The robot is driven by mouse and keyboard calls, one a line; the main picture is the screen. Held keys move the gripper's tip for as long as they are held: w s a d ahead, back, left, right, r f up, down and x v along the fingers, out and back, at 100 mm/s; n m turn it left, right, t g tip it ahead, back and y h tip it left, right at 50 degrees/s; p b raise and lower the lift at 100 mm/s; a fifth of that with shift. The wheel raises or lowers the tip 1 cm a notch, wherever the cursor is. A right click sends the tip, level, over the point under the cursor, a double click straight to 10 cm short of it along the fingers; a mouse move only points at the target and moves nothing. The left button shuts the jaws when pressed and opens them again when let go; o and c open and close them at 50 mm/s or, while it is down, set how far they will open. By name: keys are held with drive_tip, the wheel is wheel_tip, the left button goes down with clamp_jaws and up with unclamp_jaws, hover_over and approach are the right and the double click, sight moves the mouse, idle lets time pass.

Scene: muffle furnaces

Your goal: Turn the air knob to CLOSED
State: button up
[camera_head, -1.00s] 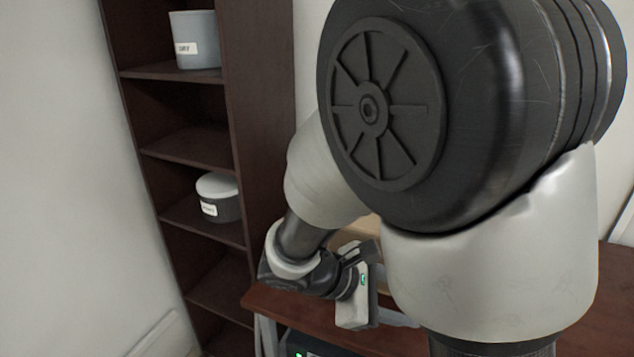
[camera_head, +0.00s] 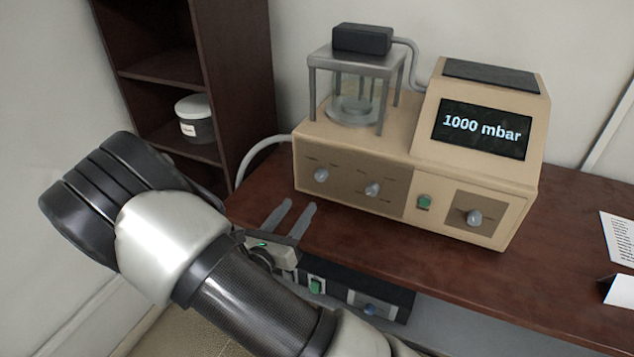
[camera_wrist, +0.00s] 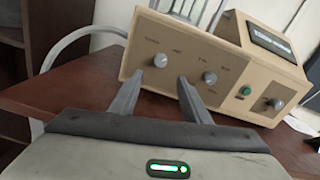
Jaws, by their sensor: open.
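A beige machine (camera_head: 450,185) stands on the table, and its display reads "1000 mbar". Its front has a left knob (camera_head: 321,175), a middle knob (camera_head: 372,189) and a right knob (camera_head: 474,217). The labels are too small to read, so I cannot tell which is the air knob or its setting. My gripper (camera_head: 300,205) is open and empty in front of the machine's left part, apart from it. In the wrist view the left knob (camera_wrist: 160,60) shows just beyond and between the open fingertips (camera_wrist: 160,76); the middle knob (camera_wrist: 209,77) is right of them.
A green button (camera_head: 424,201) sits between the middle and right knobs. A glass chamber in a metal frame (camera_head: 352,95) tops the machine. A hose (camera_head: 262,145) runs at its left. Another device (camera_head: 345,290) sits below the table edge. A dark shelf (camera_head: 230,90) stands behind left.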

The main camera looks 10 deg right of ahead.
sight(320, 178)
drive_tip(key=x, duration=1.2)
drive_tip(key=shift+d, duration=0.1)
drive_tip(key=c, duration=1)
